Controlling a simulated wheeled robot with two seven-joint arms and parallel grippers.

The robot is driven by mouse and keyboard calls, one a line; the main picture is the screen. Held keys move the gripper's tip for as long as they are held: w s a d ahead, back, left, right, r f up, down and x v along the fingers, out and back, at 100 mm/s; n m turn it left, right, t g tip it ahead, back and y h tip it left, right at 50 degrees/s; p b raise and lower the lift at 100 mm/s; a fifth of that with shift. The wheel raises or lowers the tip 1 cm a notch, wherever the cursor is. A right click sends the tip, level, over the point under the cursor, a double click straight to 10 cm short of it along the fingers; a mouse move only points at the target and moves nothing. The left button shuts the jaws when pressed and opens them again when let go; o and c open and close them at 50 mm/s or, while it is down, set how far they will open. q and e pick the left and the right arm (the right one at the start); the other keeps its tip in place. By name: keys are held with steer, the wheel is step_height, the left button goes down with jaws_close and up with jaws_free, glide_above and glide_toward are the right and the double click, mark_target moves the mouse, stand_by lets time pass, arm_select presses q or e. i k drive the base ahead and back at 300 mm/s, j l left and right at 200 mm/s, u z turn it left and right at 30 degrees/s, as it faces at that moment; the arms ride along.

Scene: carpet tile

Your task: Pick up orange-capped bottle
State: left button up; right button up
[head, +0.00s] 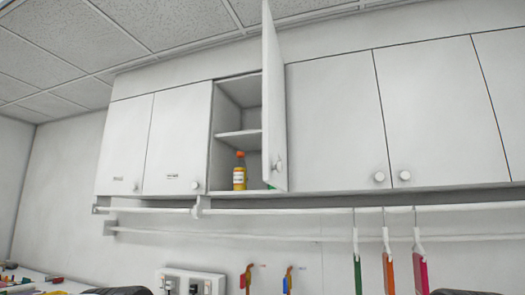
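The orange-capped bottle (239,176) stands upright on the bottom shelf of the open wall cabinet (226,158). It has a yellow body with a pale label. The cabinet door (273,110) is swung open, to the right of the bottle and apart from it in the picture. Neither of my grippers shows in the head view. Only dark rounded parts, which seem to be my arms, show at the bottom edge.
Neighbouring cabinet doors are shut. Below run white rails (300,209) with hanging coloured items (389,270). A socket panel (190,281) and a cluttered surface (40,281) are lower left.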

mark_target(241, 168)
steer(key=i+j, duration=0.2)
steer(key=j, duration=0.2)
steer(key=i+j, duration=0.25)
steer(key=j, duration=0.2)
steer(key=i+j, duration=0.2)
steer(key=j, duration=0.2)
